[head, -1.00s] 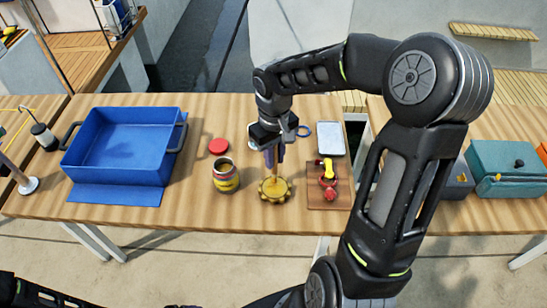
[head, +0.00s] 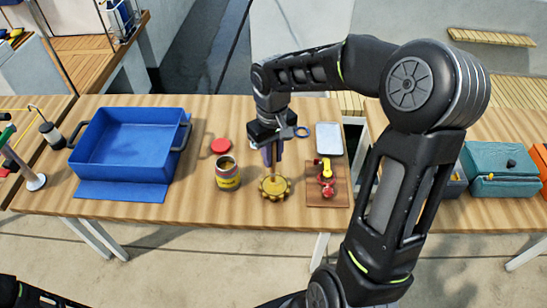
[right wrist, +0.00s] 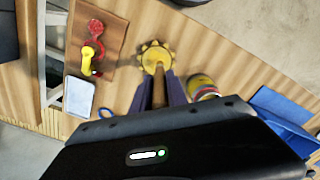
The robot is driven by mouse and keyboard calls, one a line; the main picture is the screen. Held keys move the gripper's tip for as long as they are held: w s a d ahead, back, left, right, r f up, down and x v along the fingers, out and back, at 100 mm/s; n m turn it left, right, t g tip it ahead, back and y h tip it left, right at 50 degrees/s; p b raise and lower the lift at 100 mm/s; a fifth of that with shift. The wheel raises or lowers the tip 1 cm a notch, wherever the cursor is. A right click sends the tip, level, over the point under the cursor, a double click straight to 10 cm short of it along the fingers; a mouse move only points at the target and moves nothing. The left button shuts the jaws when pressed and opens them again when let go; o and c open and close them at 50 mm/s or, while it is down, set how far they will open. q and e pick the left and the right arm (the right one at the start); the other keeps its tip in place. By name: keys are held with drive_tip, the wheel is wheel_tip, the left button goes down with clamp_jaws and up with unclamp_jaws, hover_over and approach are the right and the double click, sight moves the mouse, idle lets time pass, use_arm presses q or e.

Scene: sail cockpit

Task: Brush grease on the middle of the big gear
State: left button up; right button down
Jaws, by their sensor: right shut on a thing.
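The big gear (head: 273,188) is a brass-yellow toothed disc lying flat near the front edge of the wooden table. My right gripper (head: 272,158) is right above it, pointing down and shut on a brush. The brush's brown handle (right wrist: 159,88) shows between the two fingers in the right wrist view, where its far end overlaps the middle of the gear (right wrist: 154,53). I cannot tell whether the bristles touch. An open tin (head: 228,174) with a yellow band stands just left of the gear, dark inside. My left gripper is out of view.
A red lid (head: 221,145) lies behind the tin. A blue bin (head: 92,170) fills the table's left. Right of the gear is a brown board (head: 316,199) with red and yellow items. A white tray (head: 329,139) and a blue ring (head: 302,131) lie behind.

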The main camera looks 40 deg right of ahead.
drive_tip(key=shift+s+a+r+p, duration=0.1)
drive_tip(key=shift+r+p, duration=1.4)
drive_tip(key=shift+r, duration=1.05)
drive_tip(key=shift+a, duration=0.1)
